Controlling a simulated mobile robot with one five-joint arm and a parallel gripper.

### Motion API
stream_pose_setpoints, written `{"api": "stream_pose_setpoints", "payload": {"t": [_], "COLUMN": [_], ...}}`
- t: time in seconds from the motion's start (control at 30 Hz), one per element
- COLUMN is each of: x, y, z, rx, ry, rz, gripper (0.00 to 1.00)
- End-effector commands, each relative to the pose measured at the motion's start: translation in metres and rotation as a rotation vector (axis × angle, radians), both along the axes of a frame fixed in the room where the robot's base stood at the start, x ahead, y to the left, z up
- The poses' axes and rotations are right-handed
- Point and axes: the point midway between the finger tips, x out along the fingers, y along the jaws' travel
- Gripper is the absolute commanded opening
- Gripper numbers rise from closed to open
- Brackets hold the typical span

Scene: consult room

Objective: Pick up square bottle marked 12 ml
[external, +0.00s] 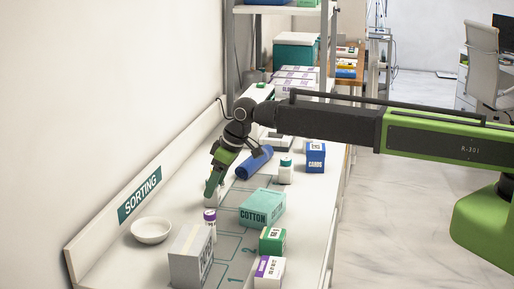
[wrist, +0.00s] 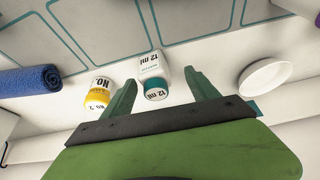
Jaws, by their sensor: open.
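The white square bottle marked 12 ml (wrist: 151,65) has a teal cap, also marked 12 ml. In the wrist view it stands between the tips of my gripper (wrist: 161,80), nearer the left finger. My gripper is open, with nothing clamped in it. In the external view my gripper (external: 211,190) points down over the counter, between the blue roll and the white bowl. There its fingers hide most of what stands beneath them. I cannot tell whether a finger touches the bottle.
A yellow-capped bottle (wrist: 98,93) stands just left of my left finger. A white bowl (external: 151,230), a purple-capped bottle (external: 210,226), a grey box (external: 190,257) and a green cotton box (external: 262,209) are nearby. A blue roll (external: 254,162) and teal-capped bottle (external: 286,173) are farther back.

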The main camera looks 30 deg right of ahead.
Motion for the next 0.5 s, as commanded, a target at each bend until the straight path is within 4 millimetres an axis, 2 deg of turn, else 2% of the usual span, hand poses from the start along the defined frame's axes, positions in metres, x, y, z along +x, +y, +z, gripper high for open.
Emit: {"api": "stream_pose_setpoints", "payload": {"t": [0.17, 0.4, 0.5], "x": [0.003, 0.024, 0.026], "y": [0.001, 0.011, 0.013], "z": [-0.005, -0.042, -0.048], "rx": [0.000, 0.000, 0.000], "ry": [0.000, 0.000, 0.000], "rz": [0.000, 0.001, 0.001], "gripper": [0.69, 0.69, 0.69]}}
